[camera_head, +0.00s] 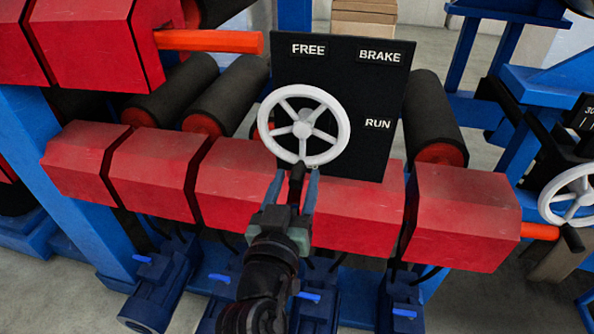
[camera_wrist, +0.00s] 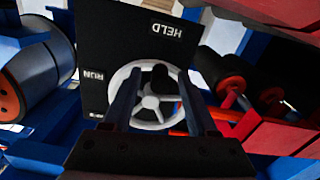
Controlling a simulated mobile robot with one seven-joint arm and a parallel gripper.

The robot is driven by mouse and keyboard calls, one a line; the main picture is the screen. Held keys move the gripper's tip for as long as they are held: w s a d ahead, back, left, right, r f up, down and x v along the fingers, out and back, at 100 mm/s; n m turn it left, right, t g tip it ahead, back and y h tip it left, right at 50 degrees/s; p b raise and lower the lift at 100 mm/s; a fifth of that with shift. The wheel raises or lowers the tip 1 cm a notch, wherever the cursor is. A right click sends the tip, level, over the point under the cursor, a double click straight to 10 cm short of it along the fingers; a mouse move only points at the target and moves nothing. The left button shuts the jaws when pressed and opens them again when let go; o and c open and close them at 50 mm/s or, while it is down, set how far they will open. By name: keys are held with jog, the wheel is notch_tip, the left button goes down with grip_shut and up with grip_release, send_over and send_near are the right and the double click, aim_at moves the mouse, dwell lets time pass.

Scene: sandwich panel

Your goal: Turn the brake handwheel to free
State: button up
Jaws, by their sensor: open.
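The white spoked handwheel (camera_head: 302,130) is mounted on a black panel (camera_head: 365,95) marked FREE at top left, BRAKE at top right and RUN at the right. A dark knob (camera_head: 296,182) is at the lower part of the wheel's rim in the head view. My gripper (camera_head: 294,178) is open, with its blue fingers on either side of the knob. In the wrist view, the wheel (camera_wrist: 151,102) and knob (camera_wrist: 160,77) show between the fingers (camera_wrist: 159,73). Whether the fingers touch the knob cannot be told. The panel's HELD label (camera_wrist: 166,29) appears upside down there.
Red housings (camera_head: 245,185) run below and beside the panel. Black rollers (camera_head: 435,115) stand behind. An orange bar (camera_head: 208,41) juts out at upper left. Another white handwheel (camera_head: 575,195) is at the right edge. Blue motors (camera_head: 155,295) sit low in front.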

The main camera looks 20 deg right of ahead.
jog(key=shift+w+d, duration=0.4)
jog(key=shift+w, duration=0.2)
grip_shut()
dwell(1.1)
